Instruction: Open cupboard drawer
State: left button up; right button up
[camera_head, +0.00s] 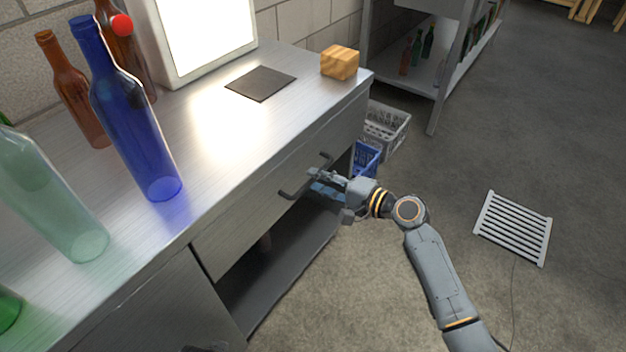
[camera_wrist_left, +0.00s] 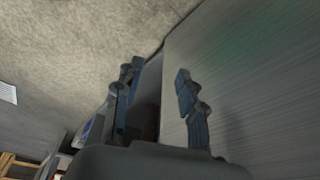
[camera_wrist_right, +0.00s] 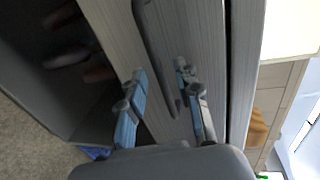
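The metal cupboard (camera_head: 215,190) has a wide drawer (camera_head: 250,205) under its worktop. The drawer front looks flush with the cupboard. A dark bar handle (camera_head: 305,174) sticks out from it. My right gripper (camera_head: 328,178) is at the handle, near its right end. In the right wrist view the fingers of my right gripper (camera_wrist_right: 163,95) are apart, with the handle (camera_wrist_right: 158,60) running between them and no clear grip on it. In the left wrist view my left gripper (camera_wrist_left: 160,98) is open and empty, close to a flat grey metal surface (camera_wrist_left: 240,75).
A blue bottle (camera_head: 130,115), brown and green bottles, a dark flat plate (camera_head: 261,83) and a wooden block (camera_head: 340,62) stand on the worktop. Crates (camera_head: 385,128) are beside the cupboard. A floor grate (camera_head: 513,228) lies right; the floor between is clear.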

jog(key=shift+x, duration=1.2)
grip_shut()
